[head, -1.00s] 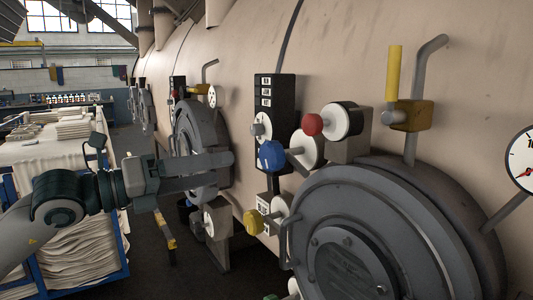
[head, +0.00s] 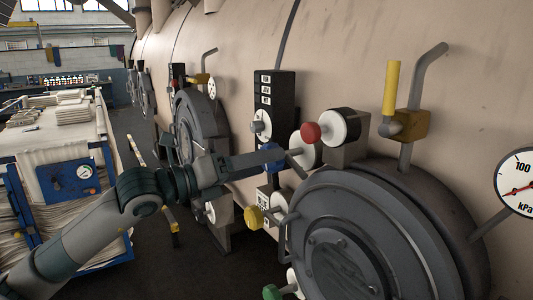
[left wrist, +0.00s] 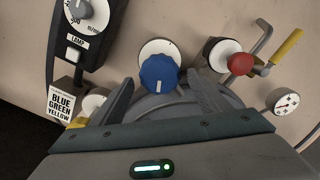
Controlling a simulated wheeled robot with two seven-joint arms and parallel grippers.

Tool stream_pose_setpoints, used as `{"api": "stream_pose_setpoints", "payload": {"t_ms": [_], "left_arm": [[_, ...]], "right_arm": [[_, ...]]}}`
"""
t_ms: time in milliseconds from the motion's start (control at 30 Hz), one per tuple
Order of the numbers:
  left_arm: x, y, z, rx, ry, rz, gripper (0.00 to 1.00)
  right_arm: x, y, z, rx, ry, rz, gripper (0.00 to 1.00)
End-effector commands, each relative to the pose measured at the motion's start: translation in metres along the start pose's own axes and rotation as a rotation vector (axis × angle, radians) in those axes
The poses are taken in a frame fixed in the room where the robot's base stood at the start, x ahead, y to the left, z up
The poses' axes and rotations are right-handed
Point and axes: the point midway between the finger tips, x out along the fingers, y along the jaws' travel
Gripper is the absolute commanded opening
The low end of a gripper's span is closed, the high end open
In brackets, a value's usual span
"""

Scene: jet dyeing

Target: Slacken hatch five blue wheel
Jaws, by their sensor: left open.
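The blue wheel (head: 272,153) sits on a short grey stem in front of a white dial, above the large round grey hatch (head: 350,230). In the left wrist view the blue wheel (left wrist: 158,74) shows a pale mark low on its face. My left gripper (head: 262,158) reaches it from the left and partly covers it in the head view. In the left wrist view its two fingers are open, one on each side of the wheel, with gaps visible; I cannot tell how deep they reach. My right gripper is not in view.
A red knob (head: 311,132) on a white dial is just right of the blue wheel. A yellow knob (head: 253,216) and a green knob (head: 271,292) sit lower. A yellow-handled valve (head: 392,90) and pressure gauge (head: 518,184) are farther right. A cloth-laden cart stands left.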

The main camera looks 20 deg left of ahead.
Motion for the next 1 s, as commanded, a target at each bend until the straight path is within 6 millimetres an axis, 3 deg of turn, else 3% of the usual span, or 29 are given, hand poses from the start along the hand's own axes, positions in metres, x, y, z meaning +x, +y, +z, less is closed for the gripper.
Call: {"api": "stream_pose_setpoints", "payload": {"t_ms": [200, 533, 700, 733, 1000], "left_arm": [[0.016, -0.001, 0.001, 0.000, 0.000, -0.002, 0.69], [0.018, 0.000, -0.001, 0.001, 0.000, -0.001, 0.69], [0.018, 0.000, -0.001, 0.000, 0.000, -0.001, 0.30], [0.018, 0.000, -0.001, 0.000, 0.000, -0.001, 0.27], [0.018, 0.001, -0.001, 0.007, 0.000, 0.000, 0.27]], "right_arm": [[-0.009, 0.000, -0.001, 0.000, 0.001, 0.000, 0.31], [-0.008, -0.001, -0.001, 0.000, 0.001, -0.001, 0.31], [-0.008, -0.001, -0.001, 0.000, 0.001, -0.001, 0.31], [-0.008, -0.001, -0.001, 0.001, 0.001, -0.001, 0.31], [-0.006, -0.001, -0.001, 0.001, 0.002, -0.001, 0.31]]}}
